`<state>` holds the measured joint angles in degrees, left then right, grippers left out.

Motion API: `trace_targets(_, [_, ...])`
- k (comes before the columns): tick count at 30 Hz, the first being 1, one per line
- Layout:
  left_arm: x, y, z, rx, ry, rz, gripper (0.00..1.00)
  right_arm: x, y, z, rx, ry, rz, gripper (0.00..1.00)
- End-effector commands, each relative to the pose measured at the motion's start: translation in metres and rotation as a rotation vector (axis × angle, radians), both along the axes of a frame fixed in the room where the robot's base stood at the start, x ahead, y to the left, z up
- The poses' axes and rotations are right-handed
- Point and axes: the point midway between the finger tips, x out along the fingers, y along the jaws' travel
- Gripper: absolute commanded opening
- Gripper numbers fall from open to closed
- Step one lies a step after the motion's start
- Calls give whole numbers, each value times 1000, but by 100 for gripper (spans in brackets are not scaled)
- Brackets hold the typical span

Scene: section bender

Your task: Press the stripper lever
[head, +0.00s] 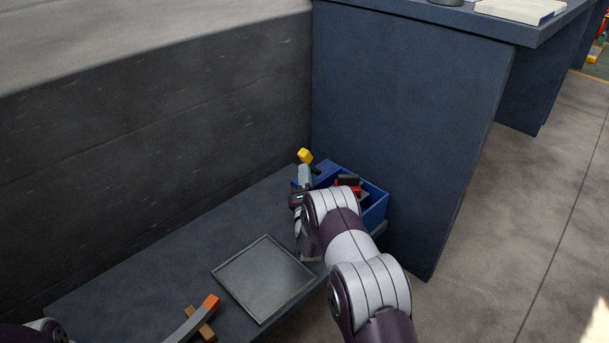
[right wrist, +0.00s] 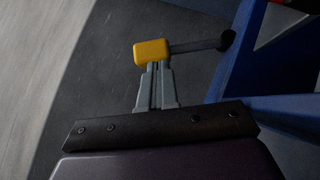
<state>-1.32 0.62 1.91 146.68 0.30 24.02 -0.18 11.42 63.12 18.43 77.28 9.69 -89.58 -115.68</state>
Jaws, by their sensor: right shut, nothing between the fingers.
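The stripper lever shows as a yellow block (head: 305,155) on a short dark rod at the back of the bench, beside a blue bin. In the right wrist view the yellow end (right wrist: 152,50) sits at my fingertips, with the dark rod (right wrist: 195,46) running right to a round dark end. My right gripper (head: 304,170) is shut and empty, its tips right at the yellow end; it also shows in the right wrist view (right wrist: 155,70). I cannot tell whether they touch. My left gripper is out of view.
The blue bin (head: 375,210) with red and black items stands right of my right gripper, partly behind my arm. A grey square tray (head: 263,280) lies on the bench. A curved grey piece with an orange end (head: 211,302) lies nearer. A dark wall rises behind.

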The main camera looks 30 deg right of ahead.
Motion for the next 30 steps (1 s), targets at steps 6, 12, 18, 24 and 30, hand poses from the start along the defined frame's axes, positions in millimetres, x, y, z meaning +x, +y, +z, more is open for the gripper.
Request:
trace_targets(6, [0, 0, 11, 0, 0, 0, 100, 1, -2, 6, 41, 14, 0, 0])
trace_targets(12, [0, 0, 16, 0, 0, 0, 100, 1, -4, 8, 68, 23, 0, 0])
trace_targets(18, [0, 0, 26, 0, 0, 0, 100, 2, -6, 14, 108, 35, -1, 0])
trace_targets(24, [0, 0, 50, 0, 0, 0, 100, 4, -12, 25, 202, 68, 0, 0])
trace_targets(30, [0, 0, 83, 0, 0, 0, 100, 9, -24, 39, 364, 124, -1, 0])
